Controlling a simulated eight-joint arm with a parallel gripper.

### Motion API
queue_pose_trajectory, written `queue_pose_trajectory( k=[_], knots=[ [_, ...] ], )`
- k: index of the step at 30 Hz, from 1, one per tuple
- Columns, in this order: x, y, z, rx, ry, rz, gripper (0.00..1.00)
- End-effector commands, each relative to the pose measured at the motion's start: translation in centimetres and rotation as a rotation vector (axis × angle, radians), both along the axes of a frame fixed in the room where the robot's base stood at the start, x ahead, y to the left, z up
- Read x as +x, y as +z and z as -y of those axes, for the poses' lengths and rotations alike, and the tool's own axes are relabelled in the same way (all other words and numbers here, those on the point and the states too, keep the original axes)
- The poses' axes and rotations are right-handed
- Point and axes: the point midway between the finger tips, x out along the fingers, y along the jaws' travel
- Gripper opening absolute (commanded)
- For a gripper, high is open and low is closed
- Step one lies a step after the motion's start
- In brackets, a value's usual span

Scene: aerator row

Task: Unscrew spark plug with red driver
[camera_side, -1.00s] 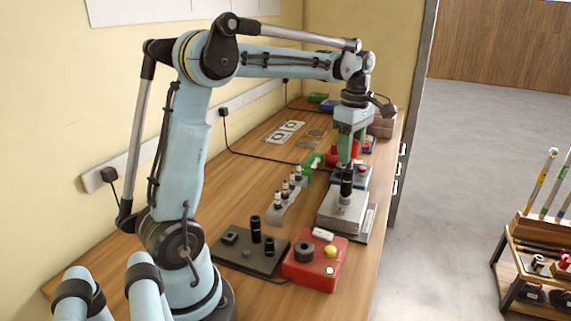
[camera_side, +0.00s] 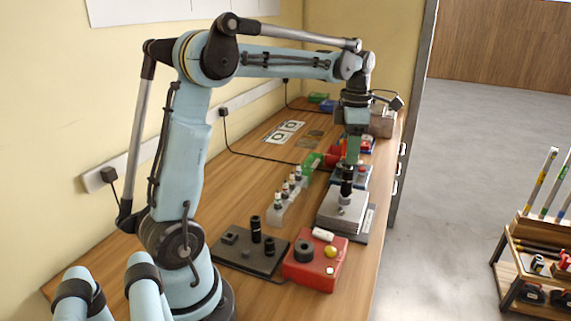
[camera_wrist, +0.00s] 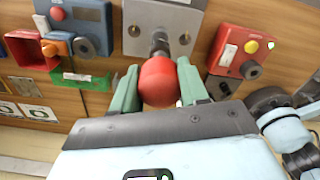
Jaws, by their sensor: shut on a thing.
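My gripper (camera_side: 351,158) points straight down over the grey metal block (camera_side: 338,218). In the wrist view, my gripper's green fingers (camera_wrist: 160,90) are shut on the round red handle of the driver (camera_wrist: 160,82). The driver's dark shaft (camera_wrist: 158,45) reaches toward the grey block, which also shows in the wrist view (camera_wrist: 138,16). In the side view, the black lower part of the driver (camera_side: 346,186) stands upright on or just above the block. The spark plug under it is hidden, and I cannot tell whether it is loose.
A pale rack (camera_side: 281,211) with several plugs stands left of the block. In front are a dark tray with black sockets (camera_side: 240,260) and a red box with knobs (camera_side: 315,276). A green tray (camera_wrist: 85,82) and a blue box (camera_wrist: 90,14) stand near the block.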

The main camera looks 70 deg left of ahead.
Motion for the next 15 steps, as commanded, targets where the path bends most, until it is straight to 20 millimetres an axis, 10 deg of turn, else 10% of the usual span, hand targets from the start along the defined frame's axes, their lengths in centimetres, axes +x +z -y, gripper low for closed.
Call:
queue_pose_trajectory(
  k=[15],
  knots=[
    [0.06, -0.31, -0.02, 0.0, 0.416, 0.001, 0.0]
  ],
)
